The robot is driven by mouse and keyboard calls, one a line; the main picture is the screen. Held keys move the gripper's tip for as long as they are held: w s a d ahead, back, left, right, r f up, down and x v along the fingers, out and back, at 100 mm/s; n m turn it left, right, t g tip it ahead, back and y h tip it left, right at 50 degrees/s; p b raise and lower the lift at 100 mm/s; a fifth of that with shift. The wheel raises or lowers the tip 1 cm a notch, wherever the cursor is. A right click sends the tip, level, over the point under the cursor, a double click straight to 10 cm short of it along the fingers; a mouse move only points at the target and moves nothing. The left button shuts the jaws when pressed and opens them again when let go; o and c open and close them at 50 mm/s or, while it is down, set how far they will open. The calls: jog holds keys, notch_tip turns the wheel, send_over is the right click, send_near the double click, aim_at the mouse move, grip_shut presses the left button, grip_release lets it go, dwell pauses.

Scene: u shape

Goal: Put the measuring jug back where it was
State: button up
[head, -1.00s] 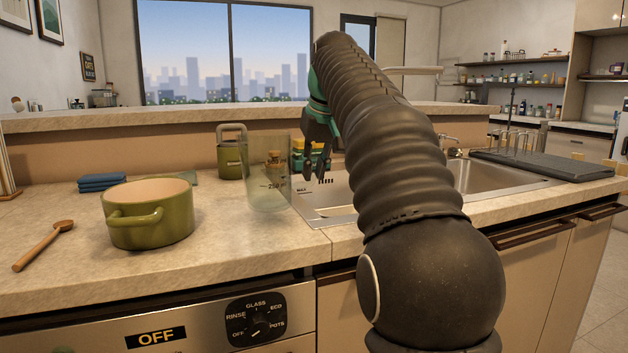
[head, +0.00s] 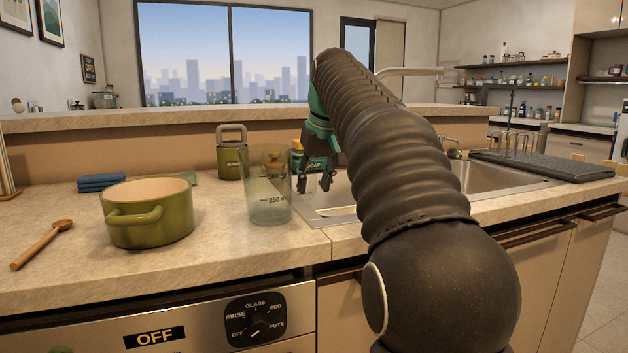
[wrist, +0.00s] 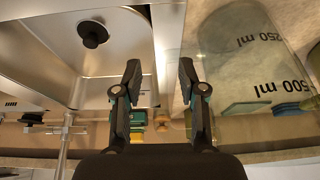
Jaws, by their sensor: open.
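The clear measuring jug (head: 266,205) stands upright on the counter, close to the left rim of the sink. My gripper (head: 318,184) is just right of the jug, over the sink's left edge, pointing down. In the wrist view my gripper (wrist: 160,80) has its two fingers apart with nothing held between them. The jug lies to the right of the fingers there; contact cannot be told.
A green pot (head: 148,222) and wooden spoon (head: 42,245) are left on the counter. A green canister (head: 231,160) stands behind the jug. Blue folded cloths (head: 102,183) lie farther left. The sink (head: 480,178) opens to the right.

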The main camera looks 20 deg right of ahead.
jog(key=shift+r, duration=0.1)
jog(key=v, duration=1.2)
jog(key=shift+p, duration=0.4)
jog(key=s+a+f, duration=0.3)
jog(key=s+f, duration=0.5)
jog(key=f, duration=0.4)
jog(key=s+a+f, duration=0.3)
jog(key=s+f, duration=0.5)
jog(key=f, duration=0.4)
jog(key=s+a+f+t, duration=0.1)
jog(key=s+a+f, duration=0.2)
jog(key=s+f, duration=0.6)
notch_tip(320, 180, down, 3)
jog(key=shift+a+f, duration=0.2)
jog(key=shift+a, duration=0.05)
